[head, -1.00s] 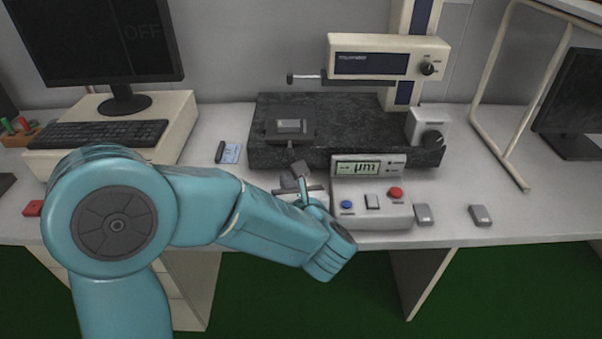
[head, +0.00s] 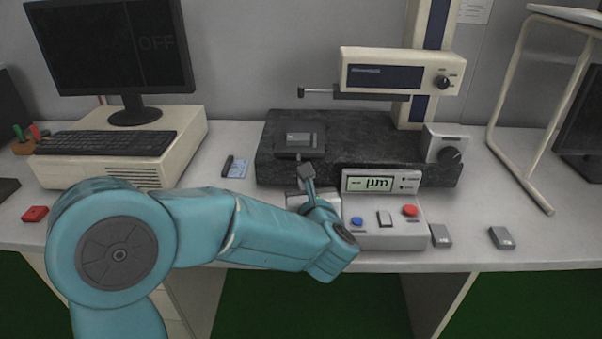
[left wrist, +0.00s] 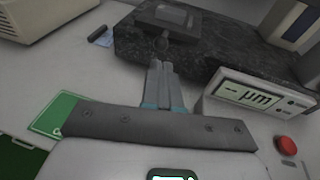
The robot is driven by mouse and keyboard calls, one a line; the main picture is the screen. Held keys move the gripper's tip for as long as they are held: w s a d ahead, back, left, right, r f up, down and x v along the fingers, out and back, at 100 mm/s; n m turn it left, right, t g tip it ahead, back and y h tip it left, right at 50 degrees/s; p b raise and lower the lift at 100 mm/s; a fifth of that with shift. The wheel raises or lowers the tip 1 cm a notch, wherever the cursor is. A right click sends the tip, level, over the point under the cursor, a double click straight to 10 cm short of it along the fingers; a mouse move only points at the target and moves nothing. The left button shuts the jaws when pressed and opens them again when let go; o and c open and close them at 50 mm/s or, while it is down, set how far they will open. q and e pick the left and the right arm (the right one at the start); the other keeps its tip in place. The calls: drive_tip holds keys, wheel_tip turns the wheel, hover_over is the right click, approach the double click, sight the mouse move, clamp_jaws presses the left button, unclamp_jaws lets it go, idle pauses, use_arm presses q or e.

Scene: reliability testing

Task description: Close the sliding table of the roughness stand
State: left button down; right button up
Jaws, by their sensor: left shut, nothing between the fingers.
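The roughness stand has a dark speckled granite base (head: 370,145) with a cream drive unit (head: 395,70) on a column. The small dark sliding table (head: 313,151) lies at the left of the base, near its front edge, carrying a grey block. It also shows at the top of the left wrist view (left wrist: 163,17), with a dark knob (left wrist: 163,43) on its near side. My left gripper (head: 309,186) is shut and empty in front of the base. In the left wrist view its fingertips (left wrist: 159,66) point at the knob, seemingly just short of it; contact is unclear. My right gripper is not in view.
A display box (head: 378,232) with blue and red buttons stands close right of my left gripper. Small grey blocks (head: 441,236) lie right of it. A keyboard (head: 105,137), monitor (head: 110,48) and cream case (head: 190,135) stand left.

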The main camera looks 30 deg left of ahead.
use_arm(q)
drive_tip(key=x, duration=0.6)
drive_tip(key=shift+w, duration=0.2)
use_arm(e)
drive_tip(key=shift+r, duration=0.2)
use_arm(q)
drive_tip(key=shift+a+f, duration=0.1)
drive_tip(key=shift+a, duration=0.05)
